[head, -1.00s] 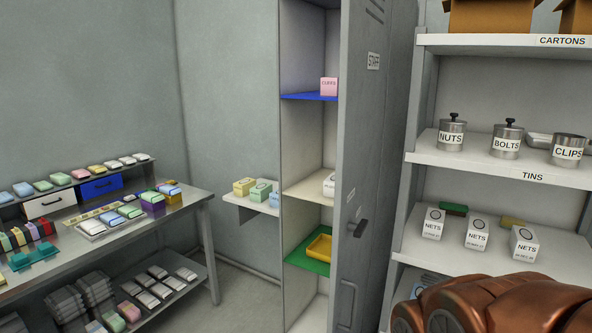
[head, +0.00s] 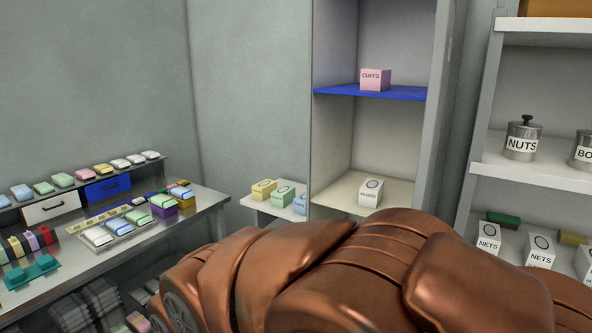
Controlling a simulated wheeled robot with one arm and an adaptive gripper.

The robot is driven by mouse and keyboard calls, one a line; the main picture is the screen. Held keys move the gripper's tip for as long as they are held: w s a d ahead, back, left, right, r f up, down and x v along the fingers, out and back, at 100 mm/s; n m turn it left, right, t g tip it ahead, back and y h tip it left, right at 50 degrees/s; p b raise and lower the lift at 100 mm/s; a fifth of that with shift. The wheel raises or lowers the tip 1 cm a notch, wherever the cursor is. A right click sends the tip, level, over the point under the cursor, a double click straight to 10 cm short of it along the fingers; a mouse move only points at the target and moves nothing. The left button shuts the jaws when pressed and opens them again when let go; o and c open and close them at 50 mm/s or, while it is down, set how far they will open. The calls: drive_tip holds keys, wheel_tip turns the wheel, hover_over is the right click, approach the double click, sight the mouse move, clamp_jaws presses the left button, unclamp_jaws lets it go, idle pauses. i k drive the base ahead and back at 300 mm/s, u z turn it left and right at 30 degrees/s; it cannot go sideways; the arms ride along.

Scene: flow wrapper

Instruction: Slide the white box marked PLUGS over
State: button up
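The white box marked PLUGS (head: 371,193) stands upright on the pale middle shelf (head: 336,193) of the open locker, towards the shelf's right side. Its marked face is towards me, and its lower edge is close above my arm in the picture. My copper-coloured arm fills the bottom middle and right of the head view. My gripper is not in view, so I cannot see whether it touches the box.
A pink CUFFS box (head: 375,79) sits on the blue shelf (head: 408,92) above. Small cartons stand on a side ledge (head: 247,203) left of the locker. A workbench (head: 205,202) with many small packs is at left. A rack (head: 540,178) with tins and NETS boxes is at right.

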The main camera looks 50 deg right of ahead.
sight(371, 192)
drive_tip(key=z, duration=0.05)
drive_tip(key=i, duration=1.3)
drive_tip(key=z, duration=1.3)
drive_tip(key=i, duration=0.75)
drive_tip(key=z, duration=0.8)
